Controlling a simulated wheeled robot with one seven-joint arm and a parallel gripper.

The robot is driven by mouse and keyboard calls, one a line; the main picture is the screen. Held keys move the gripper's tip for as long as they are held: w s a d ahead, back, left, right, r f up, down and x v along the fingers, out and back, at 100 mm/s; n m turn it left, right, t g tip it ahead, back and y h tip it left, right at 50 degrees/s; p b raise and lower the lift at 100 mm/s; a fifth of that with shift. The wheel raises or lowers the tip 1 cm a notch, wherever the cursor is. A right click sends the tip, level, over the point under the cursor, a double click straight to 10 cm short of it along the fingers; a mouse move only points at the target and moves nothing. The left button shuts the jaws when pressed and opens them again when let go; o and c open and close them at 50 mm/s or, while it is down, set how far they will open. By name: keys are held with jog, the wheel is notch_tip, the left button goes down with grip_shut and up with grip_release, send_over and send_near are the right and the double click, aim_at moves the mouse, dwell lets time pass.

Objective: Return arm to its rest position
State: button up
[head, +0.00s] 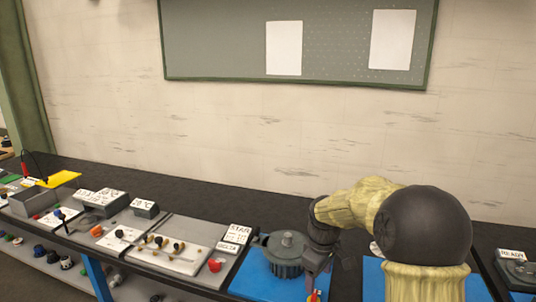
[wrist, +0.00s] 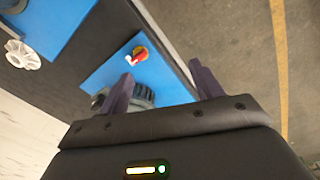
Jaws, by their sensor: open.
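My arm (head: 360,205) reaches over the right part of the bench in the head view, bent at a dark round joint. My gripper (wrist: 160,88) shows in the wrist view with its two purple fingers wide apart and nothing between them. In the head view the gripper end hangs beside a grey ribbed motor-like part (head: 285,254) on a blue mat (head: 255,283). In the wrist view that grey part (wrist: 143,96) is partly hidden behind the left finger. A red and yellow knob (wrist: 137,56) sits on the blue mat near it.
The black bench (head: 200,193) runs along the wall. To the left stand a grey panel with knobs (head: 170,248), label blocks (head: 235,234) and a grey bin (head: 33,202). A white spoked part (wrist: 22,55) lies near another blue mat (wrist: 52,20). A READY sign (head: 511,254) is at far right.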

jog(key=s+d+f+m, duration=0.1)
jog(key=s+m, duration=0.3)
jog(key=s, duration=0.6)
jog(key=s+f+m+t, duration=0.1)
jog(key=s+m, duration=0.4)
jog(key=s, duration=0.5)
jog(key=shift+d+f+m+t, duration=0.3)
jog(key=shift+d+f, duration=0.05)
jog(key=shift+f, duration=0.05)
jog(key=shift+c, duration=0.4)
